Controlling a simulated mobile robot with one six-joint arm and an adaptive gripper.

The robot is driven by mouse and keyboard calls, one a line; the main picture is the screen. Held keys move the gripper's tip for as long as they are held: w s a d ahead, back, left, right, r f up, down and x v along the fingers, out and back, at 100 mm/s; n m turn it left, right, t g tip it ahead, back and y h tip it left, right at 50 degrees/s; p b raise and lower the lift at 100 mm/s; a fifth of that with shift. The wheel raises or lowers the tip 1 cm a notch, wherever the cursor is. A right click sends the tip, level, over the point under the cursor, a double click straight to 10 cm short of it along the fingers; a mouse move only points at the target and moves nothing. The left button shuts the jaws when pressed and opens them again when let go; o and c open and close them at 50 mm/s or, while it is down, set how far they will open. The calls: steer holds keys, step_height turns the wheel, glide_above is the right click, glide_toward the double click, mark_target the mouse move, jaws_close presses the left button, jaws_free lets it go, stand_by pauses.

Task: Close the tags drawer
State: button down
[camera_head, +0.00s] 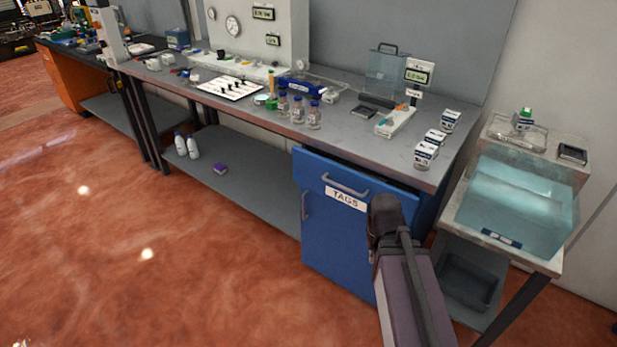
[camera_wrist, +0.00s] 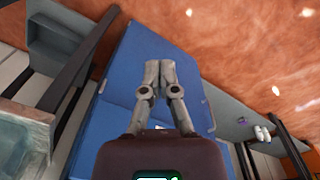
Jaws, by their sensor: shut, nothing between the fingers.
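The blue tags drawer (camera_head: 328,178) is at the top of a blue cabinet (camera_head: 335,245) under the workbench. It has a grey handle and a white TAGS label (camera_head: 346,199). Its front stands out a little from under the bench top, with a dark gap behind its upper edge, so it looks partly open. My gripper is in front of the drawer's right side in the head view, where its fingertips are hidden. In the wrist view my gripper (camera_wrist: 160,65) is shut and empty, its fingers over blue panels; contact cannot be told.
The grey workbench (camera_head: 355,145) above carries bottles, small boxes and a tray. A side table (camera_head: 548,262) with a translucent teal bin (camera_head: 515,205) stands close on the right. The red floor left of the cabinet is clear. A low shelf (camera_head: 235,180) holds white bottles.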

steer(key=w+a+f+n+t+h+b, duration=0.1)
steer(key=w+f+n+t+h+b, duration=0.1)
steer(key=w+f+n+h+b, duration=0.45)
steer(key=n+t+h+b, duration=0.4)
steer(key=n+t+b, duration=0.95)
steer(key=n, duration=0.85)
glide_toward(311, 173)
steer(key=v, duration=0.6)
steer(key=shift+a+r+g, duration=0.2)
steer(key=shift+r+g, duration=0.25)
steer(key=shift+r, duration=0.2)
steer(key=x, duration=1.4)
steer(key=shift+f, duration=0.15)
